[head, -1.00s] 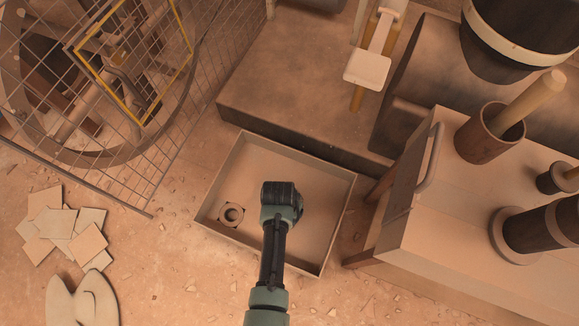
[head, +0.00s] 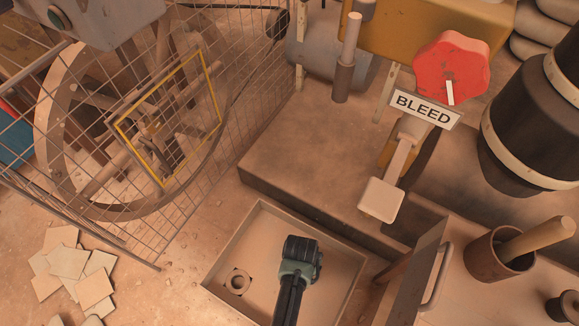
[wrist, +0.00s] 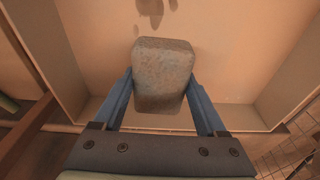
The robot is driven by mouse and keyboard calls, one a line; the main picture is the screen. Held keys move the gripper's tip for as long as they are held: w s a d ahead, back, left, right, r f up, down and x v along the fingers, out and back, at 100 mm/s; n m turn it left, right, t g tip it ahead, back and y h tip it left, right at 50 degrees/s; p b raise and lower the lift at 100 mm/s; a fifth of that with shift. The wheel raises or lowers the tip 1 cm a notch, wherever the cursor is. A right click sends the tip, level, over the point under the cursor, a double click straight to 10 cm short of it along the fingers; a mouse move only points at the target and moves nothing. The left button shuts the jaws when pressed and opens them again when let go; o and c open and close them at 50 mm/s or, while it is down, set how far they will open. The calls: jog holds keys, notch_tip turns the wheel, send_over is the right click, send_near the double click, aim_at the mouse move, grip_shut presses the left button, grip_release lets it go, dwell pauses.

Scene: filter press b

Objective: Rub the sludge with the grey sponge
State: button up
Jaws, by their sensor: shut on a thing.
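My gripper (wrist: 160,103) has blue fingers shut on a grey, rounded block, the grey sponge (wrist: 163,72), in the wrist view. The sponge is held over the pale floor of a shallow tray (head: 262,232). In the head view my wrist hides the fingers and the sponge. Dark smears, perhaps the sludge (wrist: 150,7), show on the tray floor at the top edge of the wrist view, beyond the sponge. A gap shows between sponge and smears. I cannot tell whether the sponge touches the tray floor.
A wire mesh guard (head: 70,150) stands at the left. A box-like stand with a handle (head: 437,277) is close on the right. A red knob (head: 450,68) with a BLEED sign (head: 422,108) is at the back.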

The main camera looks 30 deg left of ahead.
jog(key=shift+r+p, duration=1.85)
jog(key=shift+r, duration=0.3)
